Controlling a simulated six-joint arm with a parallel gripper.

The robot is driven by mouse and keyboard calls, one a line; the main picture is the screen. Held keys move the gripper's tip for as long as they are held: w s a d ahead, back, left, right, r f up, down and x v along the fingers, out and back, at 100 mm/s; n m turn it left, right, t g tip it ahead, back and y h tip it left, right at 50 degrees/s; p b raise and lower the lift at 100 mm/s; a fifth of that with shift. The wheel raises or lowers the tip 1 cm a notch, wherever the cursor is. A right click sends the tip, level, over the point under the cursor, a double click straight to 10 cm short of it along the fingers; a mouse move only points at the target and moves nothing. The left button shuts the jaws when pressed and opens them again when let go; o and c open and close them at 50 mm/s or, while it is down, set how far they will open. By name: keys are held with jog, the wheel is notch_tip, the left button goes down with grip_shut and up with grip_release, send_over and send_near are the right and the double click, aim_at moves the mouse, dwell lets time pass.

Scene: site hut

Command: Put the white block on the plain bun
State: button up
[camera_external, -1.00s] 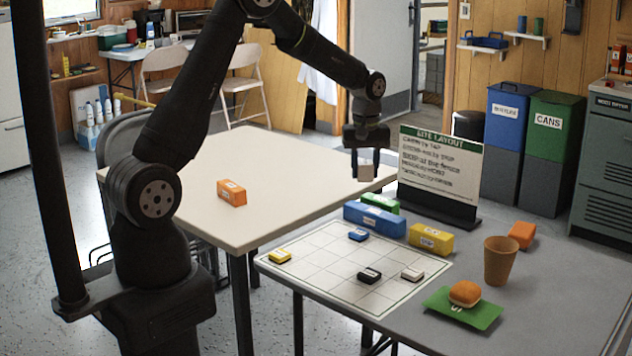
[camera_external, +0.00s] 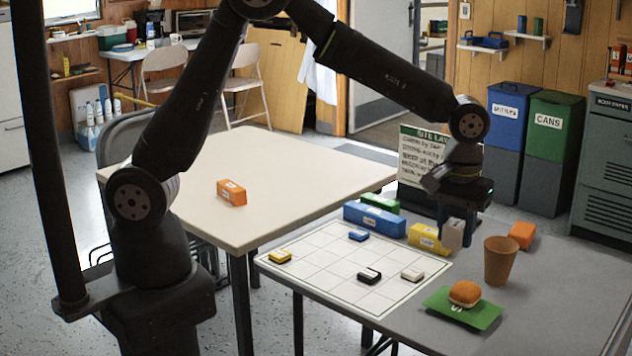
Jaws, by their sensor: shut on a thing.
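The plain bun (camera_external: 465,292) is round and orange-brown. It sits on a green napkin (camera_external: 489,313) at the near right of the grey table. The gripper and white block are above and behind the bun, apart from it. The bun's top is bare.
A brown cup (camera_external: 500,262) stands between the block and an orange block (camera_external: 521,235). Blue (camera_external: 374,218), green (camera_external: 380,202) and yellow (camera_external: 424,238) blocks line the back of a white grid board (camera_external: 330,262) with several small tiles. A sign (camera_external: 420,165) stands behind.

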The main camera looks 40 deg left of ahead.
jog(key=s+d+m, duration=0.1)
jog(key=s+d, duration=0.3)
jog(key=s, duration=0.1)
send_over(467, 284)
notch_tip(467, 284, down, 6)
jog(key=shift+f, duration=2.25)
jog(key=shift+f, duration=0.15)
jog(key=o, duration=1)
